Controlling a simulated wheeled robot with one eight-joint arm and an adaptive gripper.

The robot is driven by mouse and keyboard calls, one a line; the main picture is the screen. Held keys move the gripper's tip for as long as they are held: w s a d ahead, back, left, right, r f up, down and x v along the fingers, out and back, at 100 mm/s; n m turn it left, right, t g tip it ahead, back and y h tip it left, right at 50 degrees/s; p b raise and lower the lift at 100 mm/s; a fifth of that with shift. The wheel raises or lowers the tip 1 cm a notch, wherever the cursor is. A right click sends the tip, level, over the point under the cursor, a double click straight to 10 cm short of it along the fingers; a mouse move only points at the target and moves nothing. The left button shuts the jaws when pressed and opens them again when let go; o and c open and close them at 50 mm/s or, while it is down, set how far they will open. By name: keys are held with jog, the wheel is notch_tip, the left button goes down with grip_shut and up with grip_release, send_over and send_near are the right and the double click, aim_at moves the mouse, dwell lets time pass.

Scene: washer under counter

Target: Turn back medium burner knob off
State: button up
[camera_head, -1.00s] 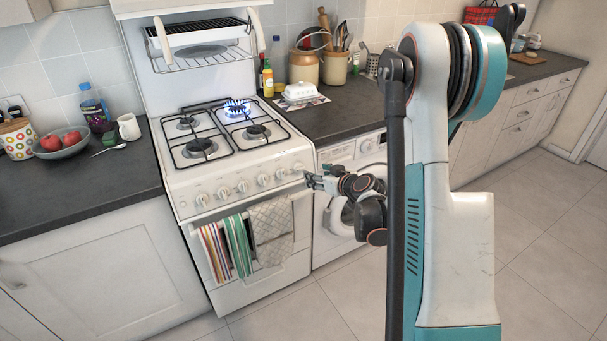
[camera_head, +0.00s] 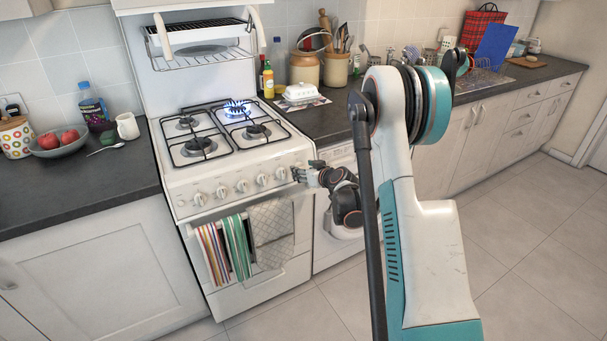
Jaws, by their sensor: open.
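The white stove (camera_head: 195,257) stands in the middle, with a row of several knobs along its sloped front panel, such as the knob (camera_head: 241,186) in the middle and the knob (camera_head: 262,180) further right. The back right burner (camera_head: 236,107) is lit with a blue flame; the other burners show no flame. My gripper (camera_head: 298,174) is open and empty at the right end of the knob row, close to the rightmost knob (camera_head: 281,173). Whether it touches that knob I cannot tell. Markings on the panel are too small to read.
Striped towels (camera_head: 237,248) and a quilted cloth (camera_head: 270,222) hang on the oven door rail below the knobs. The washing machine (camera_head: 331,250) is right of the stove, partly behind my arm. The floor in front is clear.

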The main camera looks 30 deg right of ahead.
jog(key=shift+w+f, duration=0.2)
jog(key=shift+w, duration=0.25)
jog(key=c, duration=1.1)
jog(key=shift+m, duration=0.4)
jog(key=m+y, duration=0.1)
jog(key=m, duration=0.7)
jog(key=m+t+y, duration=0.1)
jog(key=m, duration=0.7)
